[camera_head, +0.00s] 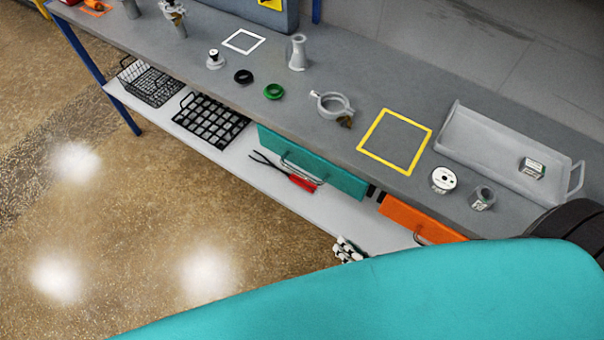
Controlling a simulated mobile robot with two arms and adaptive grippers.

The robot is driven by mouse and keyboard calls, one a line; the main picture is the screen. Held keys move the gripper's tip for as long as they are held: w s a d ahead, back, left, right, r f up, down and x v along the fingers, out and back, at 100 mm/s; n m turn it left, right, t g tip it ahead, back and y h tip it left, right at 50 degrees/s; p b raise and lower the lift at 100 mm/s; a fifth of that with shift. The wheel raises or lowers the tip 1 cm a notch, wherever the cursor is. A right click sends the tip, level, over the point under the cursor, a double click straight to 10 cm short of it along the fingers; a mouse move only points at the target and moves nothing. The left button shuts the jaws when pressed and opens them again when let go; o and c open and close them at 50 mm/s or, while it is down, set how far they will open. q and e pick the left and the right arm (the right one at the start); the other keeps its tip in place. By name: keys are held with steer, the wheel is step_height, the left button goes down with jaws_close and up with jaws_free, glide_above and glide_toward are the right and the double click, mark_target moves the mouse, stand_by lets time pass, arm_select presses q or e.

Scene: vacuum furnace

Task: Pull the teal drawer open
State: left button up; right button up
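The teal drawer (335,177) sits under the edge of the grey workbench top, in the middle of the view. Its front looks flush under the bench edge, and a thin metal bar handle (303,168) runs along it. My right gripper (347,248), black and white, shows only in a small part above a large teal surface that covers the bottom of the view. My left gripper is not in view.
An orange drawer (422,218) is right of the teal one. A red-handled tool (300,183) lies on the lower shelf (270,190) by the teal front. Black baskets (208,122) stand further left. The bench top holds several parts and a grey tray (480,145). Floor at left is clear.

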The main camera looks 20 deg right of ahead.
mark_target(303, 174)
step_height(303, 174, up, 14)
steer(key=a+m+t+y+b, duration=0.1)
steer(key=a+m+t+b, duration=0.3)
steer(key=m, duration=0.3)
steer(key=shift+t, duration=0.4)
steer(key=p+x, duration=0.1)
steer(key=x, duration=0.4)
steer(key=d+p+x, duration=0.1)
steer(key=x, duration=0.5)
steer(key=p+x, duration=0.1)
steer(key=x, duration=0.5)
steer(key=shift+w+d, duration=0.25)
steer(key=shift+w, duration=0.05)
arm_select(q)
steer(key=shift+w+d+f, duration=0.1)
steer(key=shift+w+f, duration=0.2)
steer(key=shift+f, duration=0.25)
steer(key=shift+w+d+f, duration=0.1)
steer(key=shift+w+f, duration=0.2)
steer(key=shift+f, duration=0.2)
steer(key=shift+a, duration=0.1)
arm_select(e)
jaws_close()
